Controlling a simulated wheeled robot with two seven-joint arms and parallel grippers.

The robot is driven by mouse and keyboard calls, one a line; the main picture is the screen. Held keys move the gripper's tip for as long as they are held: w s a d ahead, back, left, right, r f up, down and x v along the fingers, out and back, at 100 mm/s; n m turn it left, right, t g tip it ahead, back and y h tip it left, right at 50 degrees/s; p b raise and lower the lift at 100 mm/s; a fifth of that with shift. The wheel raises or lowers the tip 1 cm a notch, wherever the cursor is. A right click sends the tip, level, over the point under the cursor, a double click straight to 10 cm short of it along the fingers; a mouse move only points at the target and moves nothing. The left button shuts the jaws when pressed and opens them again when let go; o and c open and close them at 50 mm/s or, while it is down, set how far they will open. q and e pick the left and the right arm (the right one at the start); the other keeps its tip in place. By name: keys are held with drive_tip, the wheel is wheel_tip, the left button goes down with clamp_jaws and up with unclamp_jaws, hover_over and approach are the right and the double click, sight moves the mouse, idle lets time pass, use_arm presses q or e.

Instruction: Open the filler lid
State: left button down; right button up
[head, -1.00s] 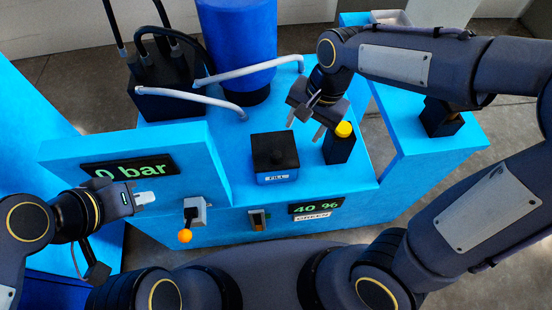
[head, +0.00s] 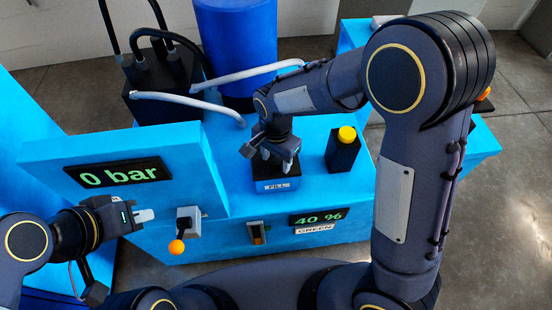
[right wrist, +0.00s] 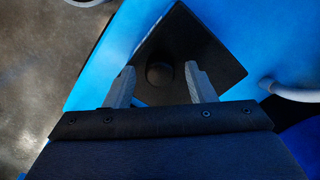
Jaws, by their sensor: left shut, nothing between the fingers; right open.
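The filler is a dark square box marked FILL (head: 277,185) on the blue machine top in the head view, largely covered by my right gripper. In the right wrist view its black lid (right wrist: 208,58) fills the middle, with a round knob (right wrist: 160,75) at its centre. The lid appears closed. My right gripper (head: 277,160) is over the filler, open. In the right wrist view its fingers (right wrist: 159,69) stand on either side of the knob; contact cannot be told. My left gripper (head: 146,216) is shut and empty in front of the pressure panel.
A display reading 0 bar (head: 118,174) is at left, above an orange-tipped lever (head: 177,247). A black post with a yellow cap (head: 347,134) stands right of the filler. Grey pipes (head: 190,102) and a blue drum (head: 236,50) are behind. A 40 % display (head: 319,217) is in front.

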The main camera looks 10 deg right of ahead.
sight(275, 159)
drive_tip(key=shift+f, duration=0.1)
clamp_jaws()
drive_tip(key=shift+w+r+p, duration=0.1)
drive_tip(key=shift+r+p, duration=0.25)
drive_tip(key=shift+p, duration=0.25)
drive_tip(key=w+r+g+p, duration=0.1)
drive_tip(key=g+p, duration=0.1)
drive_tip(key=p, duration=0.2)
drive_tip(key=w+r+g+p, duration=0.1)
drive_tip(key=r+g+p, duration=0.1)
drive_tip(key=p, duration=0.1)
drive_tip(key=shift+w+p, duration=0.15)
drive_tip(key=shift+p, duration=0.2)
drive_tip(key=shift+w+r+p, duration=0.3)
drive_tip(key=shift+w+p, duration=0.2)
drive_tip(key=shift+w+r+p, duration=0.4)
drive_tip(key=shift+w, duration=0.35)
drive_tip(key=shift+d, duration=0.1)
